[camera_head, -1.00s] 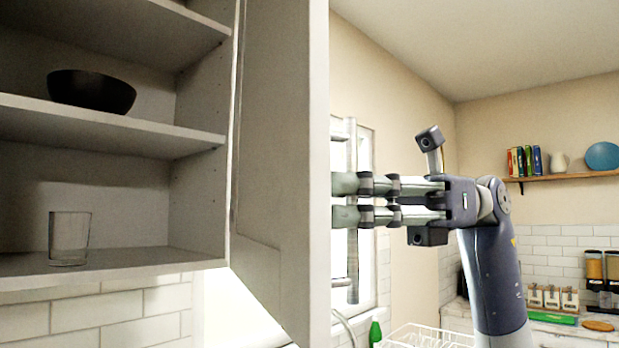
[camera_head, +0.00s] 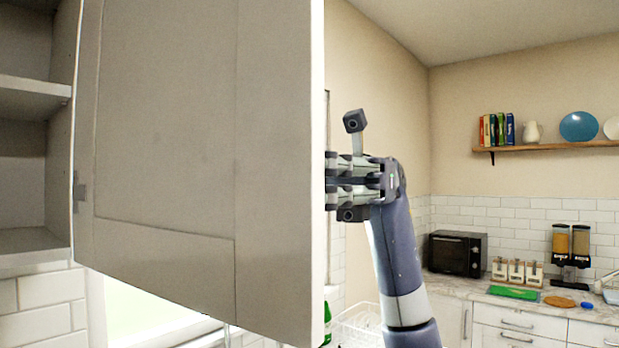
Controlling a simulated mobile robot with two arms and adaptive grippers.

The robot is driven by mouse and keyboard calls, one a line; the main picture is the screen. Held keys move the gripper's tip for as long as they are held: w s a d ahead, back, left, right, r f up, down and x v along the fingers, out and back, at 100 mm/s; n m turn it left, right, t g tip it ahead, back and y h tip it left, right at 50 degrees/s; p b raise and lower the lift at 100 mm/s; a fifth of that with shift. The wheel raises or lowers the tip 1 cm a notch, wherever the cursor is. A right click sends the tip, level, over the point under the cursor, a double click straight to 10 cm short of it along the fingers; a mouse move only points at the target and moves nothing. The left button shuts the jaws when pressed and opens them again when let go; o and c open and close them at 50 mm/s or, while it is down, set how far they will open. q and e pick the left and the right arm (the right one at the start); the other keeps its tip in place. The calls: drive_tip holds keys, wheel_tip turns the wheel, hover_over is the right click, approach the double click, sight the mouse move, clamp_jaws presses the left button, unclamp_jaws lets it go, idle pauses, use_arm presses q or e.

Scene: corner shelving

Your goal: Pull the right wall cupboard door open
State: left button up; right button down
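The right wall cupboard door (camera_head: 170,140) stands open, its grey inner face turned toward me and its free edge on the right. A hinge (camera_head: 81,193) shows at its left side. Part of the open cupboard (camera_head: 30,240) with its shelves shows at the far left. My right gripper (camera_head: 340,180) is at the far side of the door, beside its free edge at mid height. Its fingertips are hidden behind the door, so its grip on the handle cannot be seen. My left gripper is not in view.
A wall shelf (camera_head: 560,146) with books, a white jug and plates is at the back right. Below are a black toaster oven (camera_head: 457,253), jars and dispensers on the counter (camera_head: 455,286). A white dish rack (camera_head: 360,328) stands below my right arm.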

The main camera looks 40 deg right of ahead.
drive_tip(key=shift+d+r, duration=0.1)
idle(0.3)
drive_tip(key=c, duration=1.7)
unclamp_jaws()
drive_tip(key=v, duration=1.1)
drive_tip(key=shift+w+d, duration=0.1)
drive_tip(key=shift+d, duration=0.25)
